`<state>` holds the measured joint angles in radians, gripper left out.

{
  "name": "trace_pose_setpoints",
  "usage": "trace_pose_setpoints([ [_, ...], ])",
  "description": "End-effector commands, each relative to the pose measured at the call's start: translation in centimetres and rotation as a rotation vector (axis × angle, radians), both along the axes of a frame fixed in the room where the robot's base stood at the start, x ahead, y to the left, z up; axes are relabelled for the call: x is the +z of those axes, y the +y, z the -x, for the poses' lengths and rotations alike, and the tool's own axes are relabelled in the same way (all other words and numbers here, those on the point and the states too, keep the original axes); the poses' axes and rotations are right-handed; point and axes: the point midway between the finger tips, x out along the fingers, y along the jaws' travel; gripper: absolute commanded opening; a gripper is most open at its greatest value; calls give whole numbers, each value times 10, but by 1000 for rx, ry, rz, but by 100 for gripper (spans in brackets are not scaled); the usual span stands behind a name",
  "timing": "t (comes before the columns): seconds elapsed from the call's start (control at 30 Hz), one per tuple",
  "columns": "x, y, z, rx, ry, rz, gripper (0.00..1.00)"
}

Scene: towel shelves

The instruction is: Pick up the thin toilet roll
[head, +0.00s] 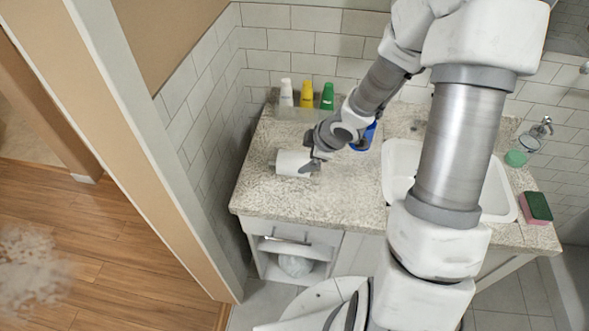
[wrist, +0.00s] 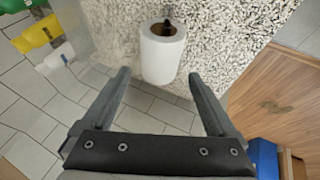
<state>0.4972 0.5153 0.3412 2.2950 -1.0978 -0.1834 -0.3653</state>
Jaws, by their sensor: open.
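The white toilet roll (head: 291,163) lies on its side on the speckled counter, near the counter's left end. In the wrist view the roll (wrist: 162,55) has its dark core hole at the far end. My gripper (head: 314,161) is at the roll's right side, low over the counter. In the wrist view my gripper (wrist: 160,76) is open, with one finger on each side of the roll's near end. The roll sits just ahead of and partly between the fingertips. I cannot tell whether the fingers touch it.
White, yellow and green bottles (head: 306,95) stand at the counter's back left. A blue object (head: 366,138) is behind my wrist. The sink (head: 397,165) is to the right, with a green-and-pink sponge (head: 535,207) beyond it. A tiled wall (head: 210,100) borders the counter's left.

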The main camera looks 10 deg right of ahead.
Motion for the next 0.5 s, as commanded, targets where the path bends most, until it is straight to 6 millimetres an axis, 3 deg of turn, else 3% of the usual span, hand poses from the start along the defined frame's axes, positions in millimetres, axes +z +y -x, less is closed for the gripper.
trace_pose_setpoints([
  [0.03, -15, 3, -5, 2, 1, -1, 93],
  [0.1, -23, 6, -10, 2, 0, 0, 93],
  [0.37, -39, 10, -21, 0, 0, 0, 93],
  [0.5, -57, 14, -28, 1, 2, 0, 93],
])
